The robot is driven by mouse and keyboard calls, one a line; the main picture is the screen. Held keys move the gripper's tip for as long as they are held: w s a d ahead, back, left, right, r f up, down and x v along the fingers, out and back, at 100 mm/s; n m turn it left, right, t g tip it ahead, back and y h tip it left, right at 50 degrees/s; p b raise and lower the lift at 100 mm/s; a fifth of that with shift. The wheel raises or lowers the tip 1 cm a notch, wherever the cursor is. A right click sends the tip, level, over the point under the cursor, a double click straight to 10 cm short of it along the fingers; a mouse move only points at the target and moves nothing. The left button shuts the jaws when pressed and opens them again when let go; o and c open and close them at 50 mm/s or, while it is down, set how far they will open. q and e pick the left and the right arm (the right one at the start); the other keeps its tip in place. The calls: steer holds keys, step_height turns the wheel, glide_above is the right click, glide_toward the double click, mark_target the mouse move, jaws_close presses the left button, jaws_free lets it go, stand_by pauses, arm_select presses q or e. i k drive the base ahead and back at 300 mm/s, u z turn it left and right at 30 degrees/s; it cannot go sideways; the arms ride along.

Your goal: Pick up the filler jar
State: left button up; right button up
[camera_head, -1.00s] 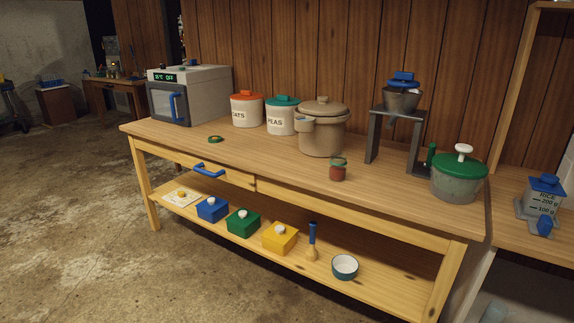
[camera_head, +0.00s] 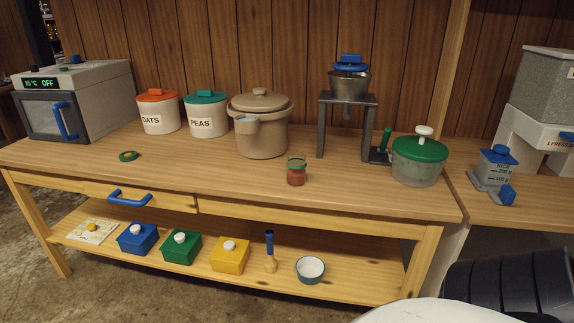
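A small glass jar with red contents and a greenish rim (camera_head: 297,172) stands upright on the wooden workbench (camera_head: 240,182), in front of the beige lidded pot (camera_head: 262,135). I cannot tell from the view whether this is the filler jar. A metal funnel (camera_head: 349,84) with a blue lid sits on a grey stand. Neither of my grippers shows in the head view. Part of my own arm shows at the lower right.
Canisters marked OATS (camera_head: 158,115) and PEAS (camera_head: 206,118), an oven (camera_head: 84,98) and a green-lidded pot (camera_head: 418,165) stand on the bench. The lower shelf holds coloured boxes, a brush (camera_head: 270,252) and a bowl (camera_head: 310,269). The bench front is mostly clear.

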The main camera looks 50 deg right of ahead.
mark_target(296, 163)
steer(key=z, duration=0.7)
steer(key=i, duration=0.75)
steer(key=z, duration=0.8)
